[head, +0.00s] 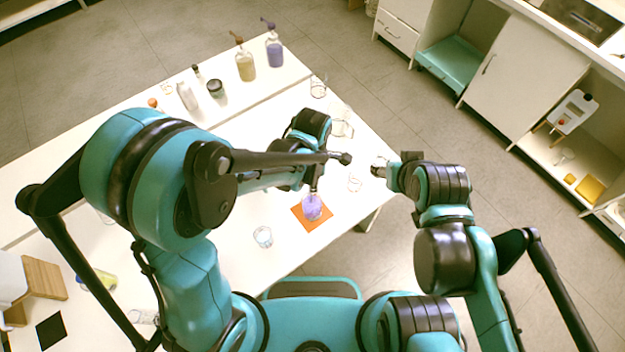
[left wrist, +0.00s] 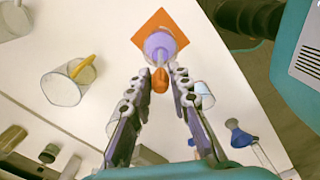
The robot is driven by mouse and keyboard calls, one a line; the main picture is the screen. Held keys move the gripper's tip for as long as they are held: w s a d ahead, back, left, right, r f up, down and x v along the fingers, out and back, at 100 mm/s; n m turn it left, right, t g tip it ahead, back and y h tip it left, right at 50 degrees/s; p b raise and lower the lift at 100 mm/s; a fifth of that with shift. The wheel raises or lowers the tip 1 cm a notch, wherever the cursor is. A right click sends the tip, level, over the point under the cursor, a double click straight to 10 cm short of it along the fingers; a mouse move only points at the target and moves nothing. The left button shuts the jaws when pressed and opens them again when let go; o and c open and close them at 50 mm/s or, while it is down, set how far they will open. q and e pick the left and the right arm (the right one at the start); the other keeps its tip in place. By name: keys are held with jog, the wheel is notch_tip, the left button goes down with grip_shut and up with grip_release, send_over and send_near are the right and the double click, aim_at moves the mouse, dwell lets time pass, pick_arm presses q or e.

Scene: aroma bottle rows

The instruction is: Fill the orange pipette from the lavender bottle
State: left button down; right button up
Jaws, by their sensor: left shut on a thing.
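A small bottle with lavender liquid (head: 312,209) stands on an orange mat (head: 299,212) near the table's front right; it also shows in the left wrist view (left wrist: 155,42). My left gripper (left wrist: 160,78) is shut on the orange pipette (left wrist: 159,82), gripping its orange bulb. The pipette's tube runs toward the lavender bottle's mouth, and I cannot tell how deep the tip sits. In the head view the left gripper (head: 313,187) is just above the bottle. My right gripper (head: 379,169) hangs off the table's right edge, apart from everything; its finger opening is unclear.
Glassware (head: 341,121) stands behind my left wrist. Amber (head: 245,64) and purple (head: 274,50) pump bottles stand at the back. A wooden block (head: 44,279) is at the far left. The table ends close right of the mat.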

pick_arm(q)
jog(key=shift+f+b, duration=2.2)
jog(key=shift+f, duration=0.3)
jog(key=c, duration=2)
grip_release()
jog(key=shift+c, duration=0.2)
dwell(2.9)
